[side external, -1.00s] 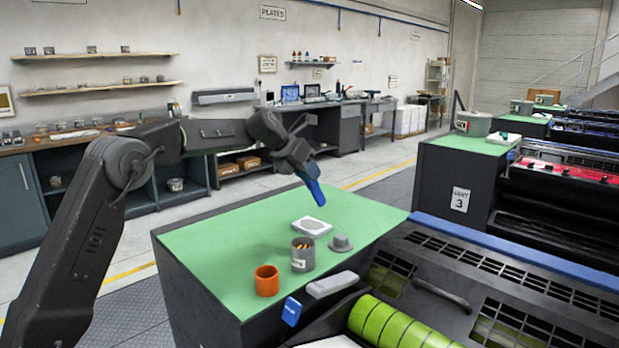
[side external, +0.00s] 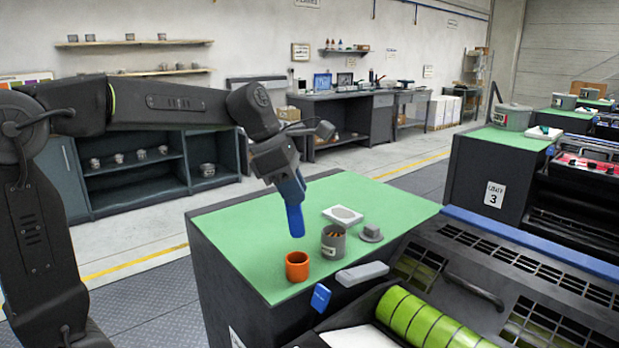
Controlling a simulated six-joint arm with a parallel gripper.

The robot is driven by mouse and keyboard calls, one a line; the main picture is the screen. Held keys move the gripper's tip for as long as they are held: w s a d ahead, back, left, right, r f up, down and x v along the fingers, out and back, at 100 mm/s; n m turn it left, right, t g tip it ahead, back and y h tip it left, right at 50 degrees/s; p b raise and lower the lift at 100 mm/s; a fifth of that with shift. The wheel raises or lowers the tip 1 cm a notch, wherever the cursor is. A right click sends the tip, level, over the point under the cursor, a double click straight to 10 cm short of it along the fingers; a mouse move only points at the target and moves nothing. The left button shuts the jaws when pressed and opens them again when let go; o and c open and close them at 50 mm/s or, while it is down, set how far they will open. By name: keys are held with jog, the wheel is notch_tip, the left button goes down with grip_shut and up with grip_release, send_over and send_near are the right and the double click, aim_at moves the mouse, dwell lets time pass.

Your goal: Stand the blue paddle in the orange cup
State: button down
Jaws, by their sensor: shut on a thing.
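The orange cup (side external: 297,267) stands upright at the front edge of the green-topped cabinet (side external: 240,240). My gripper (side external: 289,188) is shut on the blue paddle (side external: 295,219), which hangs nearly upright with its broad end down. In the picture the paddle's lower end is just above the cup's rim; I cannot tell the exact gap or depth between them. The paddle's upper end is hidden in the gripper. The inside of the cup is mostly out of sight.
A grey tin (side external: 333,243) holding several thin items stands just right of the cup. Beyond it are a small grey lidded object (side external: 371,233) and a white block (side external: 342,215). A grey bar (side external: 362,273) and a blue tag (side external: 320,297) sit at the front edge.

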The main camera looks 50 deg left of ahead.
aim_at(288, 214)
jog(key=shift+f, duration=3.75)
jog(key=c, duration=0.9)
grip_release()
jog(key=shift+s, duration=0.1)
jog(key=v, duration=1.3)
jog(key=shift+s+a+r, duration=0.15)
jog(key=shift+r, duration=0.2)
